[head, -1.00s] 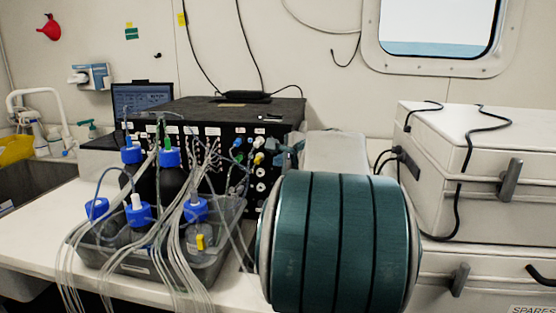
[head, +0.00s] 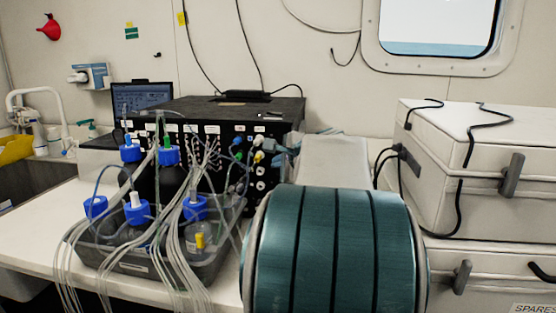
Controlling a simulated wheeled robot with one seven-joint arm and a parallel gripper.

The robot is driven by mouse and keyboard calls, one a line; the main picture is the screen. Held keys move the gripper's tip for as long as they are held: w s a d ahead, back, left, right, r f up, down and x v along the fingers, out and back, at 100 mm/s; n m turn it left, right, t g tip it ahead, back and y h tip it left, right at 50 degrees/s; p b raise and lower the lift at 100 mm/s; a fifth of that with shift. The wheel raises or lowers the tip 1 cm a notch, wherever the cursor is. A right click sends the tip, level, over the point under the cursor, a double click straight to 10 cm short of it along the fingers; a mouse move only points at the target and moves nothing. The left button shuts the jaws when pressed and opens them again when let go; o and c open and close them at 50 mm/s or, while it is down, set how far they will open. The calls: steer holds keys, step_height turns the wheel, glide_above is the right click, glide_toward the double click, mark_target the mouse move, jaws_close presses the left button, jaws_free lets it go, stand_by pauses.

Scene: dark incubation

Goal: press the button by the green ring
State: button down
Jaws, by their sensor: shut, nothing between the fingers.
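A black instrument box (head: 215,107) stands on the bench, its front panel carrying several small knobs and connectors. A small green fitting (head: 238,155) shows on the panel near blue and yellow ones; I cannot tell whether it is the green ring, and I cannot make out the button. My gripper (head: 284,150) is small in view at the panel's right end, right of the yellow fitting. It is shut and holds nothing. I cannot tell whether it touches the panel. My own arm covers the panel's lower right and the bench in front.
A grey tray (head: 135,262) with blue-capped bottles and many clear tubes stands in front of the panel's left part. White cases (head: 480,150) with loose black cables are stacked at right. A laptop (head: 142,97) and sink (head: 40,185) are at left. Some bench at left front is clear.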

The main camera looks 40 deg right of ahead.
steer(key=shift+s+a+b, duration=0.5)
steer(key=shift+s+a, duration=1)
steer(key=shift+a, duration=0.25)
